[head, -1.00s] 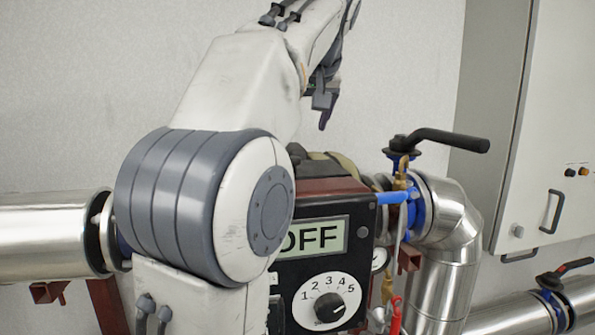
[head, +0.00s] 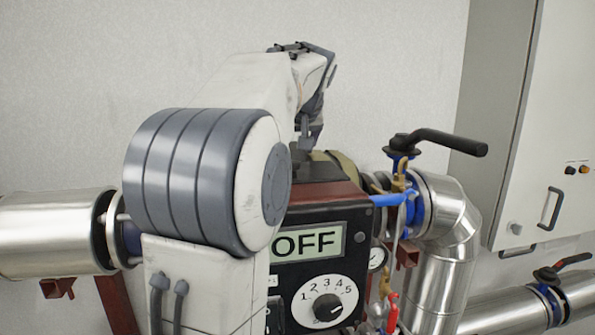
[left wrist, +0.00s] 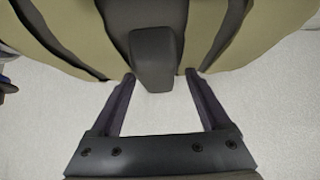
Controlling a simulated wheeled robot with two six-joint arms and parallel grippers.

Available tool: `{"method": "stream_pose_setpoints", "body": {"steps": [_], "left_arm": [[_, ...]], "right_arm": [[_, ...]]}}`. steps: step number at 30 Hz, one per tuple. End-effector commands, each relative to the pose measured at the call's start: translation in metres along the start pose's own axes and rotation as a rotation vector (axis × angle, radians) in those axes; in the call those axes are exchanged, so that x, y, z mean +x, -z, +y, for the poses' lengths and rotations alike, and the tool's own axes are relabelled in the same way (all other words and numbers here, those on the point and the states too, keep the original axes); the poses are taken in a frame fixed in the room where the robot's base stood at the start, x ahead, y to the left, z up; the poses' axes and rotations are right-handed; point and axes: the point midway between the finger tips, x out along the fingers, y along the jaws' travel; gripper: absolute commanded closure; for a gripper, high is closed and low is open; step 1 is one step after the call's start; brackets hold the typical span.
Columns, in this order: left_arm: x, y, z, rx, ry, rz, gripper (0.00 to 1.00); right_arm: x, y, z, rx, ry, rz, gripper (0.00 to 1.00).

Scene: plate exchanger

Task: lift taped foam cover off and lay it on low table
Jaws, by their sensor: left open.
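The foam cover is khaki with dark tape bands. In the left wrist view the cover (left wrist: 270,40) fills the top, with a dark grey block-like grip (left wrist: 155,55) at its middle. In the head view only a small part of the cover (head: 347,165) shows behind the control box. My left gripper (left wrist: 160,78) is open, its two fingertips on either side of the grip's end with gaps between. In the head view my left gripper (head: 308,140) points down just above the cover, partly hidden by my arm. My right gripper and the low table are not in view.
A control box (head: 355,215) reading OFF stands in front of the cover. A blue valve with a black lever (head: 440,140) and a silver pipe elbow (head: 445,215) are to its right. A pale cabinet (head: 550,110) is at the far right.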

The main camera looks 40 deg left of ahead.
Motion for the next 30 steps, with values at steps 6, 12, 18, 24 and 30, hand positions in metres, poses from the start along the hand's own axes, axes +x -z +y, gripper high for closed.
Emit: {"method": "stream_pose_setpoints", "body": {"steps": [6, 12, 18, 24, 30], "left_arm": [[-0.0003, -0.0003, 0.0010, 0.001, -0.001, 0.000, 0.93], [-0.0004, -0.0004, 0.0010, 0.001, 0.000, -0.001, 1.00], [-0.0005, -0.0004, 0.0009, 0.001, 0.000, -0.001, 1.00], [-0.0006, -0.0003, 0.0008, 0.001, 0.000, -0.001, 1.00], [-0.0006, -0.0004, 0.0007, 0.001, 0.000, -0.001, 1.00]], "right_arm": [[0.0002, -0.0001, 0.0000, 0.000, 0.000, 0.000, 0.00], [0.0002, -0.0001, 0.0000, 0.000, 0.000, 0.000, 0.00], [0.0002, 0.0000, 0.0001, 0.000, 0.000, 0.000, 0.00], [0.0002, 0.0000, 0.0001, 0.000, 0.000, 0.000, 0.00], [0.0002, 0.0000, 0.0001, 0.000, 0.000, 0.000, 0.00]]}}
